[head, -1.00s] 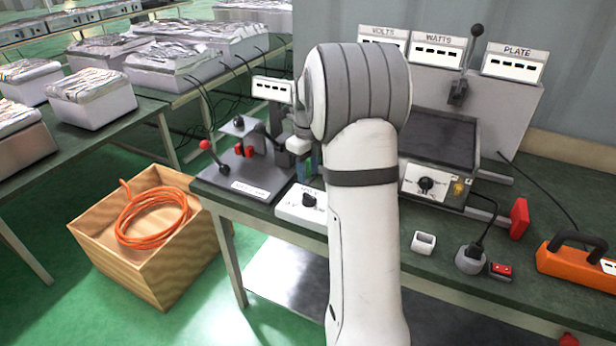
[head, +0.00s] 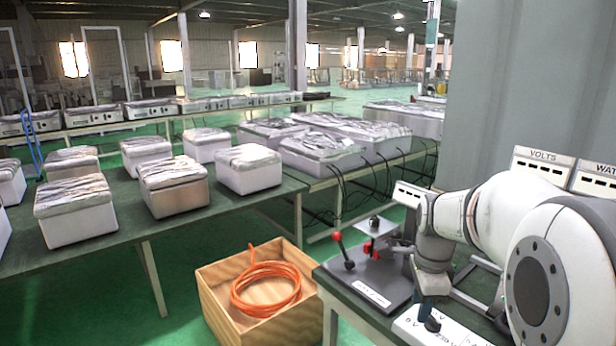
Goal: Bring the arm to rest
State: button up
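My arm (head: 488,214) reaches in from the right edge of the head view, over the green workbench at the lower right. Its large white joint with a dark round cap fills the lower right corner. A white switch box (head: 432,328) with a black knob sits just below the wrist at the bottom edge.
A wooden crate (head: 216,304) with a coiled orange cable (head: 266,289) stands on the floor left of the workbench. Long green tables (head: 110,238) with several covered white boxes fill the left. White VOLTS (head: 541,166) and WATTS meters stand at the right. Green floor is open at the lower left.

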jog(key=s+a+n, duration=0.4)
jog(key=s+n, duration=0.4)
jog(key=n, duration=0.1)
jog(key=s+a+n+t, duration=0.1)
jog(key=s+a+n, duration=0.3)
jog(key=s+n, duration=0.5)
jog(key=shift+f+n+t, duration=0.3)
jog(key=shift+n, duration=0.2)
